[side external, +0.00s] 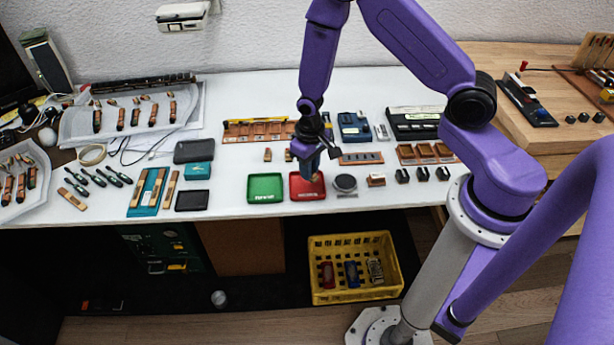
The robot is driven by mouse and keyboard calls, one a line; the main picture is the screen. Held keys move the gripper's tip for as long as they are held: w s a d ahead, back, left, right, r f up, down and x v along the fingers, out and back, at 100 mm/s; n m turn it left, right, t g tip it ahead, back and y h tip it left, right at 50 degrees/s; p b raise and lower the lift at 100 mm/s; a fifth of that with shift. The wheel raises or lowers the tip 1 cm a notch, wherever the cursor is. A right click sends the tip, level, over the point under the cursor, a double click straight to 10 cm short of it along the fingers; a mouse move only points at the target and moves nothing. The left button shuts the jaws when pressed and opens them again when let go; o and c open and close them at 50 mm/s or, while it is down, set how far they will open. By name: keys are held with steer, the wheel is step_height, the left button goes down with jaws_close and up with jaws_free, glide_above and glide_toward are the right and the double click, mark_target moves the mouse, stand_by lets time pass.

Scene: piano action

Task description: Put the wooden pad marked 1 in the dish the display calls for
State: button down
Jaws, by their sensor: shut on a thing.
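My gripper (311,170) points down over the red dish (296,194), near the front of the white table. It is shut on a small tan piece (317,177), which looks like a wooden pad; no number can be read on it at this size. The piece shows low at the fingertips, and I cannot tell whether it touches the dish floor. A green dish (265,187) lies just left of the red one. Two small wooden pieces (267,155) (288,155) stand behind the dishes. I cannot make out any display's reading.
A round dark-topped item (345,183) sits close right of the red dish. A wooden rack (258,131) and blue boxes (353,126) stand behind. Teal (197,171) and black (192,200) trays lie left. A yellow crate (322,294) is below the table edge.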

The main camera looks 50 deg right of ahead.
steer(key=shift+w+f, duration=0.3)
steer(key=shift+f, duration=0.1)
steer(key=shift+w+f, duration=0.15)
steer(key=shift+f, duration=1.55)
steer(key=shift+f, duration=0.1)
steer(key=c, duration=1)
jaws_free()
